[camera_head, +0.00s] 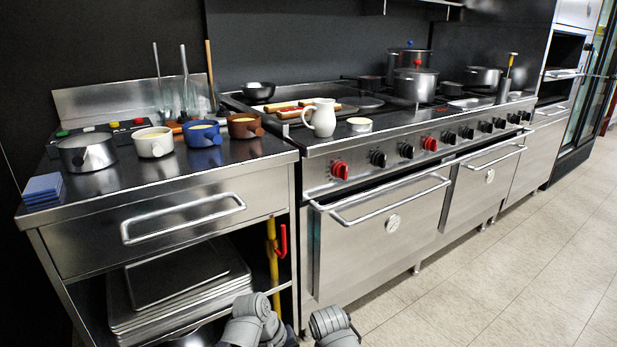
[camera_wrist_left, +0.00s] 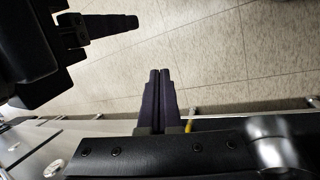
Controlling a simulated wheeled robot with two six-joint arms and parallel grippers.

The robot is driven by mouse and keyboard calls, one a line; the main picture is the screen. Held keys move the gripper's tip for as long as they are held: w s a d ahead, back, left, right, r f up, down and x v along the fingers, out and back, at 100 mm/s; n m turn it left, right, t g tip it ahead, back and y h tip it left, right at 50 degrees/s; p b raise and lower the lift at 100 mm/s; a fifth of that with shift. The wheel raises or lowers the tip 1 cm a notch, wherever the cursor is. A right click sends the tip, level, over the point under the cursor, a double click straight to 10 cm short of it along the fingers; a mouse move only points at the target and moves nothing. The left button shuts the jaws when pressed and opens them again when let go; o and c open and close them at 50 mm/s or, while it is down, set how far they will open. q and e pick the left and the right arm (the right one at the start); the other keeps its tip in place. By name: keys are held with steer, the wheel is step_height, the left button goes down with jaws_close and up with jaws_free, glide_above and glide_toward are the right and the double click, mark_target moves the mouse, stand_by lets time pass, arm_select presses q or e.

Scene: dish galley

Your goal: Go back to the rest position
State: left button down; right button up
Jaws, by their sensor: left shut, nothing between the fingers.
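My left gripper (camera_wrist_left: 159,78) shows in the left wrist view with its two dark fingers together, shut and empty, over the pale tiled floor. Another dark gripper, which looks like my right one (camera_wrist_left: 125,23), comes in at the upper left of that view; I cannot tell whether it is open. In the head view only grey parts of my arms show at the bottom edge, in front of the counter, and no fingertips are seen there.
A steel counter (camera_head: 190,213) holds several small pots, including a blue one (camera_head: 202,133), and a blue cloth stack (camera_head: 43,188). A white jug (camera_head: 320,117) stands on the range beside it. Trays (camera_head: 175,310) lie on the shelf below. The tiled floor (camera_head: 500,270) at right is clear.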

arm_select(q)
steer(key=s+a+m+y+p, duration=0.2)
steer(key=s+a+m+y, duration=0.15)
steer(key=m+y, duration=0.3)
step_height(320, 180, up, 38)
steer(key=p, duration=3.7)
steer(key=shift+s+d+m+h, duration=0.25)
steer(key=shift+s+m+h, duration=0.1)
steer(key=shift+m, duration=0.1)
arm_select(e)
step_height(320, 180, up, 40)
arm_select(q)
steer(key=shift+a, duration=0.1)
arm_select(e)
steer(key=shift+a+f, duration=0.1)
steer(key=shift+f, duration=0.05)
